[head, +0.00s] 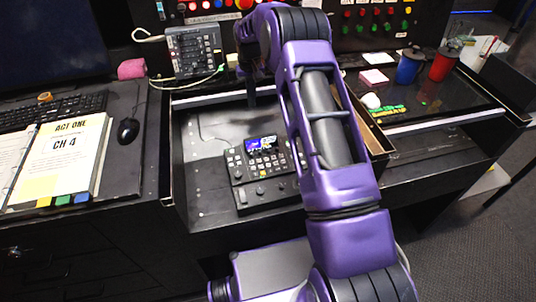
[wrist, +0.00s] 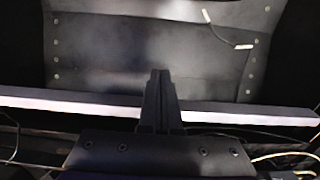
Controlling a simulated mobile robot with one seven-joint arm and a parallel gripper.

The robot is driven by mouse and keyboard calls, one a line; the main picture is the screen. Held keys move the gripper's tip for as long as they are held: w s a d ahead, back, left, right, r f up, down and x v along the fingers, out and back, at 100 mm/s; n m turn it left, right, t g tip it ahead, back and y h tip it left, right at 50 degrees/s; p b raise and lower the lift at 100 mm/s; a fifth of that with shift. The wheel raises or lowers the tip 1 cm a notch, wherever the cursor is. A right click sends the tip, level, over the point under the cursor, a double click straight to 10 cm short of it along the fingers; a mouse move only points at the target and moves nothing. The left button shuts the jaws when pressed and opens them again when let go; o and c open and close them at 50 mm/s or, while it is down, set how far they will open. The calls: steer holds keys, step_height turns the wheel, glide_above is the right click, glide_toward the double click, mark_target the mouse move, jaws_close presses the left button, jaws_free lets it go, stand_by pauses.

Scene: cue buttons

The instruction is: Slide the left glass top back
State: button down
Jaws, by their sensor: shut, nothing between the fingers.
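The left glass top shows a pale front edge (head: 205,99) near the back of the open bay left of my arm. In the wrist view a pale bar (wrist: 70,106), likely that same edge, runs across behind my fingers. My gripper (head: 251,103) points down at the back of the bay, close to this edge. Its dark fingers (wrist: 159,74) are together and empty in the wrist view. I cannot tell whether they touch the bar. Part of the edge is hidden behind my arm.
A control panel (head: 262,160) with buttons and a small screen lies in the bay. A grey keypad box (head: 194,52) stands behind the bay.

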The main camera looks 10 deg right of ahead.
step_height(320, 180, up, 9)
steer(key=p, duration=0.2)
steer(key=shift+s, duration=0.15)
stand_by(0.5)
stand_by(0.3)
